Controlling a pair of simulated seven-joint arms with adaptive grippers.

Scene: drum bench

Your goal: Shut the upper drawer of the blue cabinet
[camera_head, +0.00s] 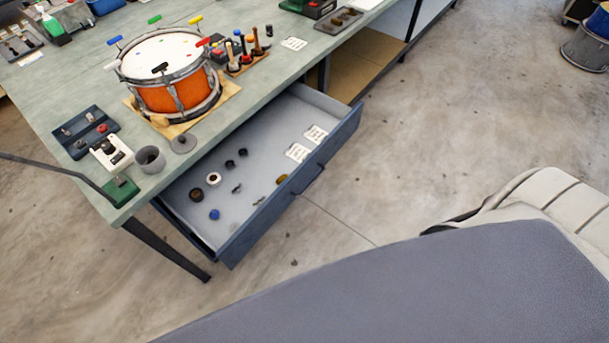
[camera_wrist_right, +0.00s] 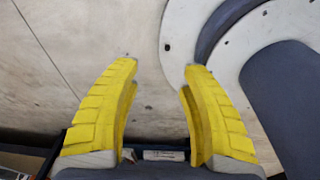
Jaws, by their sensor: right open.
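The blue-grey drawer (camera_head: 346,135) is pulled well out from under the workbench. Its handle (camera_head: 309,181) is on the outer front face. Small round parts, a blue cap (camera_head: 214,214) and white cards (camera_head: 297,152) lie inside it. The cabinet body around the drawer is mostly hidden beneath the bench top. My right gripper (camera_wrist_right: 160,76) shows in the right wrist view with its yellow fingers apart and nothing between them. Dark edges and a small white label show low behind the fingers; I cannot tell whether they belong to the drawer. My left gripper is not in view.
The bench top (camera_head: 75,80) holds an orange drum (camera_head: 172,96), a tool rack, a grey cup (camera_head: 150,159) and small trays. A bench leg (camera_head: 165,249) stands by the drawer's near end. The concrete floor (camera_head: 400,130) in front of the drawer is clear. A bin (camera_head: 587,48) stands far right.

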